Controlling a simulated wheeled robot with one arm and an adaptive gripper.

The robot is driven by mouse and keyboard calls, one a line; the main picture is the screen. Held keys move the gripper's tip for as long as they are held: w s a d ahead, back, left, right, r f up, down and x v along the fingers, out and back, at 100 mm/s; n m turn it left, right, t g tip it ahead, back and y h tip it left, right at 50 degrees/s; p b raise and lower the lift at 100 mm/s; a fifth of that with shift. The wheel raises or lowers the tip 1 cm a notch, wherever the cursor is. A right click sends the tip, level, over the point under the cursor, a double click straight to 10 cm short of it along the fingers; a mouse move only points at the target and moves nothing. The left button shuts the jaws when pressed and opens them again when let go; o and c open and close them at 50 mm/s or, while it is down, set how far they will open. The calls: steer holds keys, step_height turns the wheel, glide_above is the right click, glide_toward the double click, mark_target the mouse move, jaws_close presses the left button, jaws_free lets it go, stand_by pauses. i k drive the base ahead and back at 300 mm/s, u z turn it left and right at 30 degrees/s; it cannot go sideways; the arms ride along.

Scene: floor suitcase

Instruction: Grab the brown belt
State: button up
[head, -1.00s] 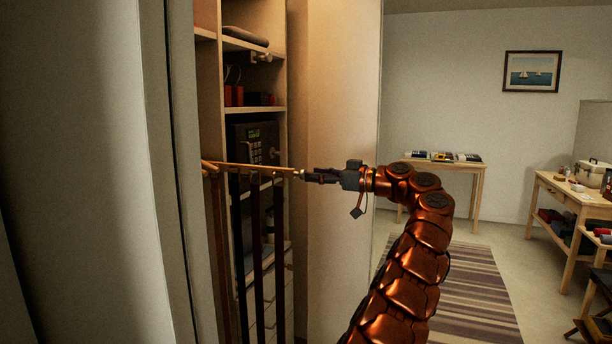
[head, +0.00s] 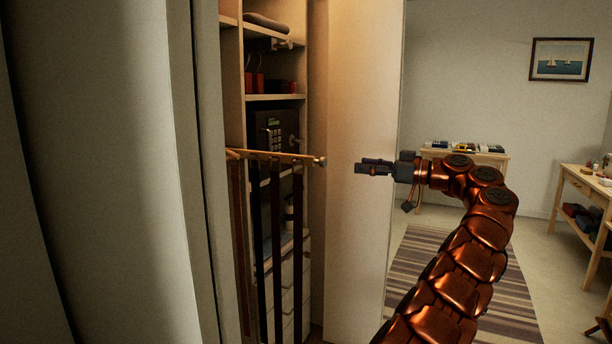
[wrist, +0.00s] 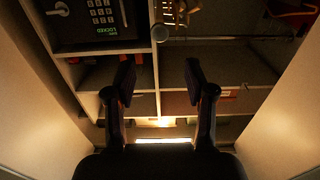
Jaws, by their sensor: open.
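Several belts hang from a wooden rail (head: 275,156) at the front of the open wardrobe in the head view. The leftmost strap (head: 239,250) looks brown. The others (head: 276,235) look darker, and I cannot tell their exact colours. My gripper (head: 358,167) is right of the rail's knobbed end, apart from it and from the belts. In the wrist view my gripper's fingers (wrist: 158,78) are spread with nothing between them. The rail's round end (wrist: 160,33) shows above them, with dark shapes behind it that I cannot make out clearly.
Behind the belts are wardrobe shelves (head: 272,97) with a dark keypad safe (head: 277,130). A wardrobe door panel (head: 355,240) stands beside my gripper. A striped rug (head: 420,260) and a table (head: 470,155) are in the room to the right.

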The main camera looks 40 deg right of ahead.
mark_target(298, 187)
steer(key=u, duration=0.05)
steer(key=k, duration=1)
steer(key=z, duration=0.05)
